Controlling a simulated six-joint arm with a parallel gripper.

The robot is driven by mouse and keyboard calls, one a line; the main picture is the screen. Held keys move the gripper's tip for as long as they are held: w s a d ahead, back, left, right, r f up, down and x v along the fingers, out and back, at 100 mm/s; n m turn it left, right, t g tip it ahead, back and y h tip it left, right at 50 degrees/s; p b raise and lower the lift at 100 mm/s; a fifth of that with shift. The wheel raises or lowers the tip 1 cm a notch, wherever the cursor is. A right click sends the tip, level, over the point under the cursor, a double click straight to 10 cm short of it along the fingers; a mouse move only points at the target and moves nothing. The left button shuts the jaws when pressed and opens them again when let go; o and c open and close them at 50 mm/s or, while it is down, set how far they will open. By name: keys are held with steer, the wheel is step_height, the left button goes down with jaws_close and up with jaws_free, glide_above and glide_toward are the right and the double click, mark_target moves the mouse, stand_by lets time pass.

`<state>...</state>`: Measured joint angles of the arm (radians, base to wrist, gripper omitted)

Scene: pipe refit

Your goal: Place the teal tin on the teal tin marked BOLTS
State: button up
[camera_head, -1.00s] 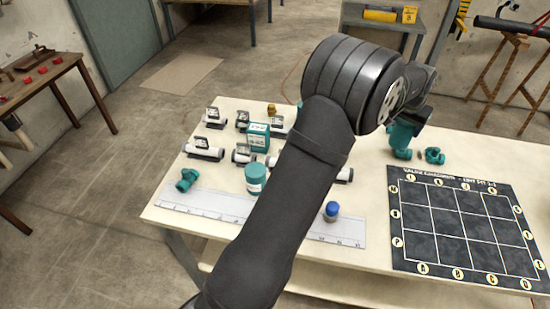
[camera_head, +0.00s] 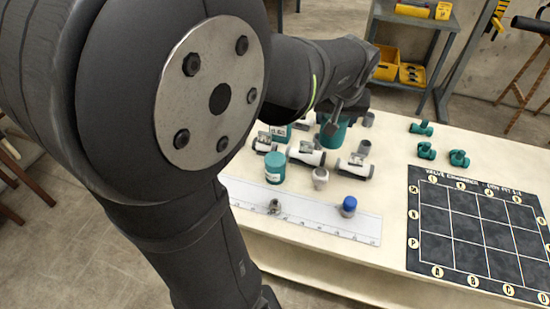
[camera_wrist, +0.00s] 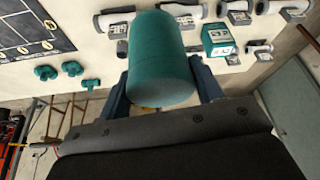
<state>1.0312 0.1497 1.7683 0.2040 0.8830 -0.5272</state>
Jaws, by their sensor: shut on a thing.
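A teal tin (camera_wrist: 160,45) is held between the two fingers of my gripper (camera_wrist: 160,88) in the wrist view. In the head view the held tin (camera_head: 333,133) is over the back middle of the table, under my gripper (camera_head: 340,112), partly behind my arm; whether it touches anything below is unclear. Another teal tin (camera_head: 275,167) with a pale label stands upright on the table, nearer the front and left of the held one. Its label is too small to read. My gripper is shut on the tin.
White pipe pieces with grey fittings (camera_head: 303,154) lie around the held tin. A teal box (camera_wrist: 219,40) stands among them. Teal fittings (camera_head: 426,151) and a black grid mat (camera_head: 415,250) are at right.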

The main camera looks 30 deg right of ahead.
steer(key=a+n, duration=0.2)
steer(key=a, duration=0.4)
glide_above(275, 159)
steer(key=shift+f, duration=5.55)
steer(key=shift+f, duration=0.1)
steer(key=shift+f, duration=0.1)
steer(key=o, duration=1.2)
